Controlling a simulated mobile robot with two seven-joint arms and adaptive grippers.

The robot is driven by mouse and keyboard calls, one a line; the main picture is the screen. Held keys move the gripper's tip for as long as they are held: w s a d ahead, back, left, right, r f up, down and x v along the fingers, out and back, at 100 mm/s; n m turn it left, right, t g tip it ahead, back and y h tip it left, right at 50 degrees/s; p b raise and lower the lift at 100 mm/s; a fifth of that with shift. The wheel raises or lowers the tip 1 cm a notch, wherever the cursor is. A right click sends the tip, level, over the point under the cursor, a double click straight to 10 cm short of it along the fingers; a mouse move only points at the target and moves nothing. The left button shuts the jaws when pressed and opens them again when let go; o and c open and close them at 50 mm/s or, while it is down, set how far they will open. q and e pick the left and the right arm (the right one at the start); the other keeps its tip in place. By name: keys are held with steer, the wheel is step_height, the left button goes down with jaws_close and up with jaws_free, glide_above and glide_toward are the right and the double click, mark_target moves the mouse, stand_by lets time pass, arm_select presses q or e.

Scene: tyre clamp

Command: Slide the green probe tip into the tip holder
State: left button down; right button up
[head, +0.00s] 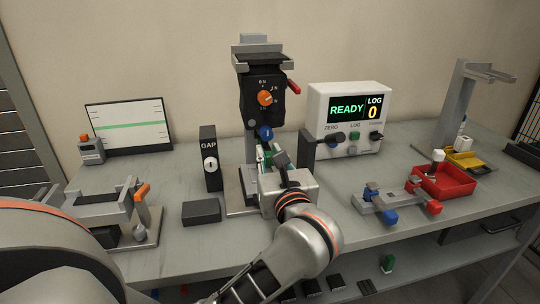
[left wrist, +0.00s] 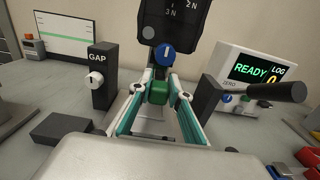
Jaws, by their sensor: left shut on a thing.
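The green probe tip (left wrist: 157,93) is between the two fingertips of my left gripper (left wrist: 160,92), just below the blue knob (left wrist: 164,54) of the black gauge. My left gripper also shows in the head view (head: 268,158), in front of the gauge stand and shut on the tip. The gauge (head: 262,98) hangs upright on its grey stand, with its blue knob (head: 266,133) at the bottom. I cannot make out a separate tip holder; the gauge's underside is partly hidden, and I cannot tell whether the tip touches it. My right gripper is not in view.
The black GAP block (head: 210,158) stands close to the left of my gripper. A black upright with a handle (head: 308,152) stands close on the right. The display box (head: 349,116) reads READY and 0. A red bin (head: 442,181) is farther right.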

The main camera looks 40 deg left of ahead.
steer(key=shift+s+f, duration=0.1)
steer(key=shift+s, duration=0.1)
arm_select(q)
steer(key=c, duration=1.8)
jaws_free()
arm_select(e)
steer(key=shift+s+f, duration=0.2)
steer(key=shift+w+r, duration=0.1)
arm_select(q)
steer(key=shift+s+d, duration=0.2)
steer(key=shift+d, duration=0.05)
steer(key=v, duration=1.1)
steer(key=shift+s+d, duration=0.1)
steer(key=shift+s, duration=0.05)
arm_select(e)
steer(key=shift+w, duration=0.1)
